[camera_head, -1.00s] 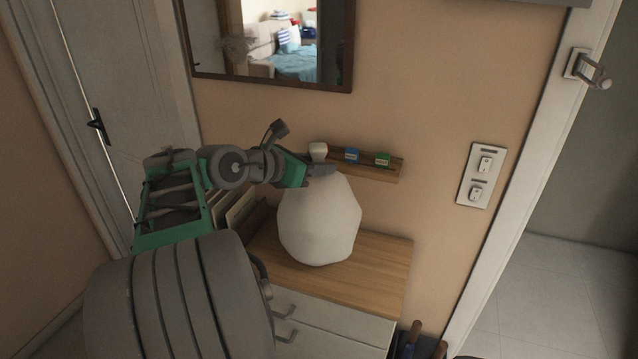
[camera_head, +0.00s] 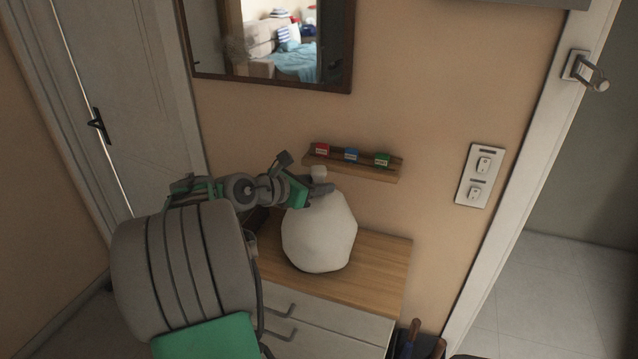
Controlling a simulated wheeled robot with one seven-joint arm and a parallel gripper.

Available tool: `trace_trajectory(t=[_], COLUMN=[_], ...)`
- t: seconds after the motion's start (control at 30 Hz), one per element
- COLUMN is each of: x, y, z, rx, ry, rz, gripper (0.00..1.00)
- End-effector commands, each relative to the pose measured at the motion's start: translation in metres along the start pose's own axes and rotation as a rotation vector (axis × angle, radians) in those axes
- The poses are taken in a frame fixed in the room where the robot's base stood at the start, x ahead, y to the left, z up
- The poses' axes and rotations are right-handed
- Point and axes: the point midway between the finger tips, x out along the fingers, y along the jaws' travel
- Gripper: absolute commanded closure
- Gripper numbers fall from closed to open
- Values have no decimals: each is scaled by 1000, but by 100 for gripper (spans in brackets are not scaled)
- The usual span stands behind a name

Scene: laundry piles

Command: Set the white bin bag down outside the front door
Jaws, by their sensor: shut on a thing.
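The white bin bag (camera_head: 319,234) is a rounded, faceted white sack with a small knot at its top. It is over the wooden top of a drawer cabinet in the middle of the view. Whether its base touches the cabinet top, I cannot tell. My gripper (camera_head: 318,188) is shut on the bag's neck, just below the knot. My arm reaches in from the left. A white door (camera_head: 130,90) with a black handle stands at the left; whether it is the front door, I cannot tell.
The cabinet (camera_head: 385,262) has white drawers below its wooden top. A small wall shelf (camera_head: 350,168) with red, blue and green boxes is just behind the bag. A mirror (camera_head: 345,80) hangs above. An open doorway with tiled floor (camera_head: 560,300) is at the right.

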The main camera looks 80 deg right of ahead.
Motion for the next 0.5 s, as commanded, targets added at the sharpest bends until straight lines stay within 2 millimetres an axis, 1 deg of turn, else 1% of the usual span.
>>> trace_trajectory(t=[0.03,0.27,0.5], x=[0,0,0], y=[0,0,0], z=[0,0,0], rx=[0,-1,-1], ry=[0,0,0], rz=[0,0,0], gripper=[66,48,47])
